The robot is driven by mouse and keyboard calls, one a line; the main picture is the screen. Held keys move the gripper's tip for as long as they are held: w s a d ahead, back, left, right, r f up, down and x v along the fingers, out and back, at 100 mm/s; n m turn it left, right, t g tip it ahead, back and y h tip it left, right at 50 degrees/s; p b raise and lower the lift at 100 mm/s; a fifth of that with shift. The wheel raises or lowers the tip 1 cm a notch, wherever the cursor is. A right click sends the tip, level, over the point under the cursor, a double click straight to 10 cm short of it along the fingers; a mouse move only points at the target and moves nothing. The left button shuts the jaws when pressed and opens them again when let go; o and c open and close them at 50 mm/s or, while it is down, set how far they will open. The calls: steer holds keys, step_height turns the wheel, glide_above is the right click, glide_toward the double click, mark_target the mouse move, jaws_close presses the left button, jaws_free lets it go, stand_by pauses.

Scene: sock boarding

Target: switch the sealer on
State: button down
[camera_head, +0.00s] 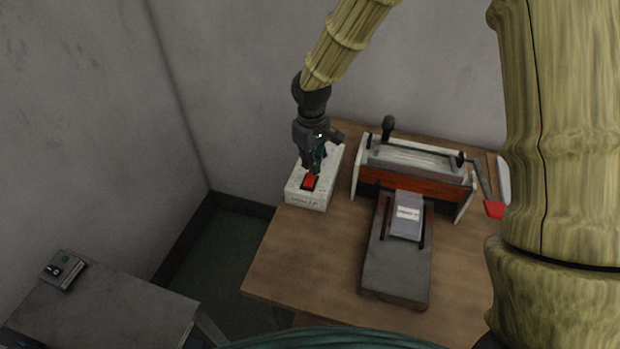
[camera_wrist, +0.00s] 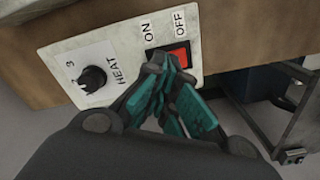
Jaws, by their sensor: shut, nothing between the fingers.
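The white control box (camera_head: 307,200) stands at the back left of the wooden table, with a red rocker switch (camera_head: 310,182) on its front part. In the wrist view the panel (camera_wrist: 60,52) carries a red rocker (camera_wrist: 181,57) between ON and OFF labels; its red part shows on the OFF side. My gripper (camera_head: 312,168) is shut and empty, pointing down at the switch. In the wrist view its teal fingertips (camera_wrist: 169,64) overlap the ON side of the rocker and partly hide it. I cannot tell whether they touch it.
A black HEAT knob (camera_wrist: 92,78) sits left of the switch. Right of the box stands a machine with a red-brown bar (camera_head: 412,185), a crank with a red grip (camera_head: 494,209) and a grey sliding bed (camera_head: 395,270). A grey table (camera_head: 110,310) stands lower left. The wooden table's front left is bare.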

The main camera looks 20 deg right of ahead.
mark_target(311, 175)
steer(key=shift+f+b, duration=0.5)
steer(key=shift+f, duration=0.85)
stand_by(1.0)
steer(key=shift+r, duration=0.1)
steer(key=shift+r+p, duration=3)
steer(key=shift+r, duration=0.45)
